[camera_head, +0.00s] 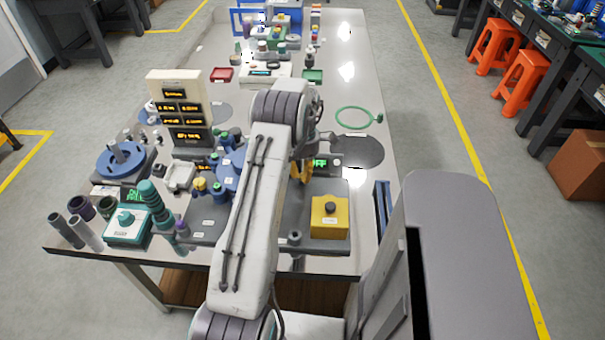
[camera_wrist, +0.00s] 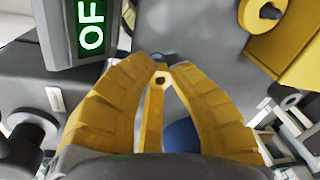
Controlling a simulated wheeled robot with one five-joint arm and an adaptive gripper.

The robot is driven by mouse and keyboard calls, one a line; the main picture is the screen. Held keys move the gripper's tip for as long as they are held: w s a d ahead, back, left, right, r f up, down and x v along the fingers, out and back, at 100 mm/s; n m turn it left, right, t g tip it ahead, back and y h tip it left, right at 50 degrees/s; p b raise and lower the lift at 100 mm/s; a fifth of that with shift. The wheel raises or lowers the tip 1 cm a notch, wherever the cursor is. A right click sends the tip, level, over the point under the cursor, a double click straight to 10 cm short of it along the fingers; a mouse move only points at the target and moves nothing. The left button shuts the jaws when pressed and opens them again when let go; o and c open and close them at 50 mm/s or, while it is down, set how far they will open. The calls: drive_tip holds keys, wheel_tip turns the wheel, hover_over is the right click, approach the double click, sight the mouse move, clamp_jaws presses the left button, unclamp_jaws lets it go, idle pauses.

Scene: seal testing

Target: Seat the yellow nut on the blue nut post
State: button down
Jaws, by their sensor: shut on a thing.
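My gripper (camera_wrist: 163,64) has two yellow fingers that come together near the middle of the wrist view. A small yellow nut (camera_wrist: 160,73) with a dark hole shows between the fingertips, and they are shut on it. A small dark bluish piece shows just beyond the tips; I cannot tell whether it is the blue nut post or whether the nut touches it. A blue shape (camera_wrist: 182,135) shows lower down between the fingers. In the head view my gripper (camera_head: 303,172) is right of my arm, partly hidden, and the nut cannot be made out.
A box with a green "OFF" display (camera_wrist: 91,25) stands close on the left. A yellow box (camera_head: 330,228) with a dark knob stands nearby on a grey base. A blue fixture (camera_head: 229,166) and a teal device (camera_head: 128,227) stand left of my arm. A black disc (camera_head: 357,151) lies behind.

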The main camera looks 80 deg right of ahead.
drive_tip(key=shift+f, duration=0.15)
drive_tip(key=c, duration=1.2)
unclamp_jaws()
wheel_tip(320, 180, up, 9)
drive_tip(key=p, duration=0.6)
drive_tip(key=shift+s, duration=0.1)
